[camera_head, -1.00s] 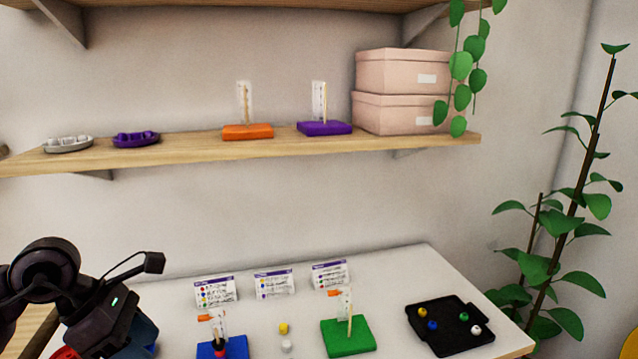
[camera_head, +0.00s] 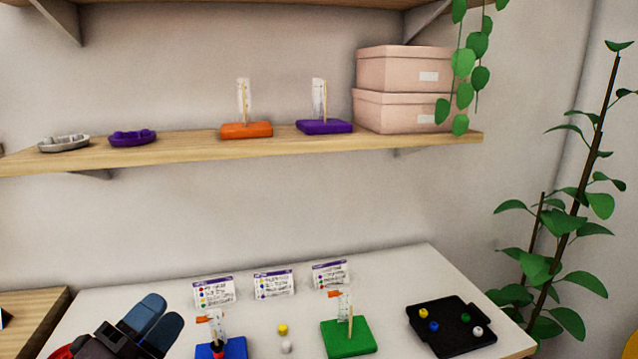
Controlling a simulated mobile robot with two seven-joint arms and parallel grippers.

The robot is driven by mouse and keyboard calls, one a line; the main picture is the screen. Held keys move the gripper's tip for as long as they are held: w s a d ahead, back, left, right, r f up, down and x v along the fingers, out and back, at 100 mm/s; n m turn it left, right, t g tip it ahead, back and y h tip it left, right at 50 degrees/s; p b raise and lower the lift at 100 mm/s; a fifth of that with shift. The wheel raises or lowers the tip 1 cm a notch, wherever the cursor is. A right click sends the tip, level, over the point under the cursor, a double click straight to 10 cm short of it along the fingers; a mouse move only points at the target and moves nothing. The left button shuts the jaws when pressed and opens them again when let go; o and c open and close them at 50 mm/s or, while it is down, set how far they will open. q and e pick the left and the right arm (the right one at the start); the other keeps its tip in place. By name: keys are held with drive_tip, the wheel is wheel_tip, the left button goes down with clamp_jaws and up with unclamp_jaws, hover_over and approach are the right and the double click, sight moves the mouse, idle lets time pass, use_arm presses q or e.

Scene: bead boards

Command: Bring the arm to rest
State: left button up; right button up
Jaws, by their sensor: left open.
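My left gripper (camera_head: 158,318) shows at the lower left of the head view, over the left part of the white table (camera_head: 385,272). Its two blue-grey fingers are apart with nothing between them. It is left of the blue bead board (camera_head: 232,348), which has an upright rod with a dark and a red bead low on it. The lower part of that board is cut off by the frame. My right gripper is not in view.
A green board (camera_head: 347,338) with a rod stands mid-table. Loose yellow (camera_head: 282,329) and white (camera_head: 286,347) beads lie between the boards. A black tray (camera_head: 446,345) holds several beads. Cards (camera_head: 274,285) stand behind. A red thing (camera_head: 62,352) is partly hidden at lower left. A shelf (camera_head: 190,151) hangs above.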

use_arm(q)
drive_tip(key=s+a+f+n+g+y, duration=0.3)
drive_tip(key=a+f+n+y, duration=0.2)
drive_tip(key=f+n+y, duration=0.3)
drive_tip(key=s+a+f+n+g+y, duration=0.4)
drive_tip(key=f+n+y, duration=0.2)
drive_tip(key=f+n, duration=0.3)
drive_tip(key=s+d+f+n+g+h, duration=0.1)
drive_tip(key=s+d+f+n+g, duration=0.15)
drive_tip(key=s+f+g, duration=0.4)
drive_tip(key=s+d+f+n+g+h, duration=0.1)
drive_tip(key=s+f+n+g+h, duration=0.2)
drive_tip(key=s, duration=0.6)
drive_tip(key=w+f+t, duration=0.7)
drive_tip(key=f+t, duration=0.1)
drive_tip(key=f, duration=0.2)
drive_tip(key=shift+f+y, duration=0.2)
drive_tip(key=shift+y, duration=0.1)
drive_tip(key=shift+a+n, duration=0.1)
drive_tip(key=shift+n, duration=0.15)
